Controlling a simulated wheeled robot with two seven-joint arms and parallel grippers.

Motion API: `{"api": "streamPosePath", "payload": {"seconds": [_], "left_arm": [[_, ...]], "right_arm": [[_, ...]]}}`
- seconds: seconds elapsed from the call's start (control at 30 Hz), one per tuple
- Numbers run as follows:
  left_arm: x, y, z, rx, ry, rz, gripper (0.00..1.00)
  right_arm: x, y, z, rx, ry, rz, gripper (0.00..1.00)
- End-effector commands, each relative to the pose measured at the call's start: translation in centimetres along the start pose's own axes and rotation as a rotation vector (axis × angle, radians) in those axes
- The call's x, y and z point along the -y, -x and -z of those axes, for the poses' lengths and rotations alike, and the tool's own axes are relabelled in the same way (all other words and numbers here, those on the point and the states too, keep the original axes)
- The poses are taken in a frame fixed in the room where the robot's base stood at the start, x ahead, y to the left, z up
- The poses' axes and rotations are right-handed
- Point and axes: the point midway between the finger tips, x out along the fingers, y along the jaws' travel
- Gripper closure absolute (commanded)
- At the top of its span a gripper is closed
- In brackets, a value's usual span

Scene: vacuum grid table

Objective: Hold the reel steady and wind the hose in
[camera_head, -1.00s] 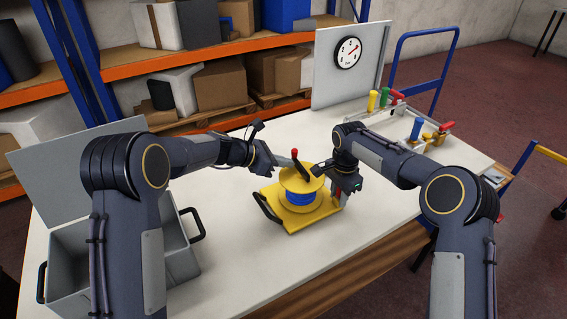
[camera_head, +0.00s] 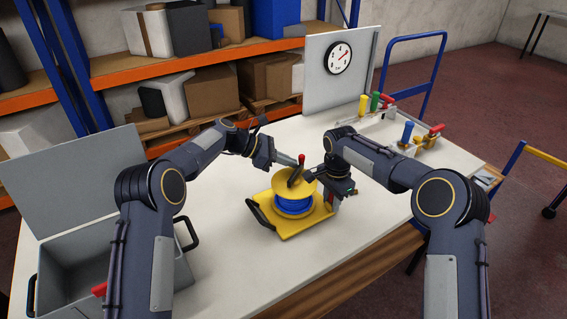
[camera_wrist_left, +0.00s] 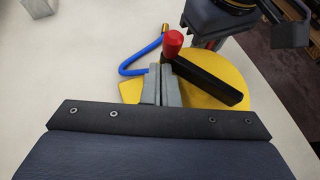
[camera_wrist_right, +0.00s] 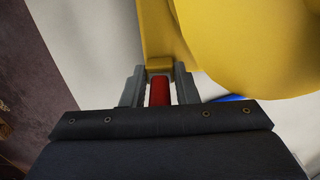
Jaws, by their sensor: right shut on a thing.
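The reel has a yellow top disc (camera_head: 283,182), blue hose (camera_head: 292,206) wound beneath it and a yellow base plate (camera_head: 292,228). A dark crank arm (camera_wrist_left: 210,80) lies across the disc, with an upright red knob (camera_wrist_left: 172,43) at its end. My left gripper (camera_wrist_left: 162,84) has its fingers together, close beside the red knob. A stretch of blue hose with a brass-coloured end (camera_wrist_left: 165,29) lies past the disc in the left wrist view. My right gripper (camera_wrist_right: 158,88) is shut on a red handle (camera_wrist_right: 159,91) at the yellow base.
A grey open box (camera_head: 184,285) stands at the front left of the table. A board with a dial (camera_head: 338,58) stands at the back. Coloured clamps (camera_head: 408,132) sit at the back right.

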Motion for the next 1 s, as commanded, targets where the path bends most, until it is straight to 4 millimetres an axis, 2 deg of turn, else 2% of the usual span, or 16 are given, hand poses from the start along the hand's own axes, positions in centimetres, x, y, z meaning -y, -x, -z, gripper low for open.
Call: {"api": "streamPosePath", "payload": {"seconds": [0.53, 0.73, 1.0], "left_arm": [[0.1, -2.5, -1.5, 0.001, -0.005, 0.006, 1.00], [0.4, -3.3, -1.9, 0.002, -0.066, 0.112, 1.00], [0.8, -3.9, -2.3, 0.003, -0.085, 0.145, 1.00]], "right_arm": [[0.1, 0.1, -0.1, 0.002, 0.003, 0.002, 1.00], [0.1, 0.1, -0.1, 0.002, 0.002, 0.003, 1.00], [0.1, 0.1, -0.1, 0.001, 0.000, 0.003, 1.00]]}}
